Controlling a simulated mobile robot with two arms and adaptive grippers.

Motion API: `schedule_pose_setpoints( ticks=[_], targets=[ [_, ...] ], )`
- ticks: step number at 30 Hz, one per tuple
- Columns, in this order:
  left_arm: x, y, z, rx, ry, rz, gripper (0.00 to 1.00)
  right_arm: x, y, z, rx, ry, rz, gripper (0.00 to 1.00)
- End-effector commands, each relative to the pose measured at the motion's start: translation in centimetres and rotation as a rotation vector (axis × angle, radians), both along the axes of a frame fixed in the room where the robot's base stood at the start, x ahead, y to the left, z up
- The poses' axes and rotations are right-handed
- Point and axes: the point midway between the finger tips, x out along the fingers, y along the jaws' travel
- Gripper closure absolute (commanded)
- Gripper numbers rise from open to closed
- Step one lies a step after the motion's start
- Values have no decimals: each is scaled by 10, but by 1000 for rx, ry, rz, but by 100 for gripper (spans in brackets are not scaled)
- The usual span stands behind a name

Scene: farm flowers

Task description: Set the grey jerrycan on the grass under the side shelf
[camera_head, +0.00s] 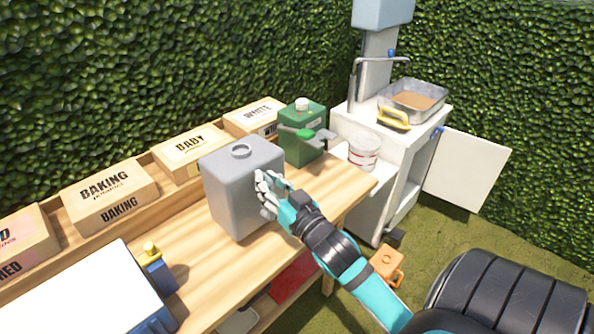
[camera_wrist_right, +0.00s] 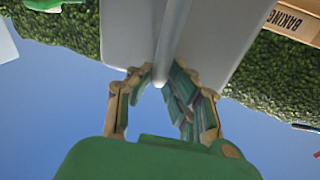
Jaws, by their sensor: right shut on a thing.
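The grey jerrycan (camera_head: 243,190) is upright over the wooden table, in front of the seed boxes. I cannot tell whether its base touches the tabletop. My right gripper (camera_head: 268,192) is shut on the right side of the jerrycan. In the right wrist view, the fingers (camera_wrist_right: 162,85) close around a narrow ridge of the jerrycan (camera_wrist_right: 215,40). A low white side shelf (camera_head: 362,192) adjoins the white cabinet, right of the table. The grass (camera_head: 465,245) shows around the cabinet's foot. The ground directly under the shelf is mostly hidden. My left gripper is out of view.
A green canister (camera_head: 302,140) stands behind the jerrycan. A white bucket (camera_head: 364,150) sits on the side shelf. The cabinet door (camera_head: 468,168) hangs open. Seed boxes (camera_head: 108,192) line the table's back.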

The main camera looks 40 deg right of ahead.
Motion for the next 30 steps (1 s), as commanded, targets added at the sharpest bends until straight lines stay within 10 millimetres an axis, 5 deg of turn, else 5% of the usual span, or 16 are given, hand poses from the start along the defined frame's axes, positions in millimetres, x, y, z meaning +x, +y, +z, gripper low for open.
schedule_pose_setpoints(
  ticks=[9,18,27,28,30],
  targets=[
    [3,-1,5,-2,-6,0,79,27,24,3,0,-14,2,100],
    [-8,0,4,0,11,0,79,27,25,-29,-2,-10,2,100],
    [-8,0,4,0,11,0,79,27,25,-34,-1,-10,2,100],
    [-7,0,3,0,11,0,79,27,24,-41,0,6,-1,82],
    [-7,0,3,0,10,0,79,27,24,-41,0,5,-1,73]
  ],
)
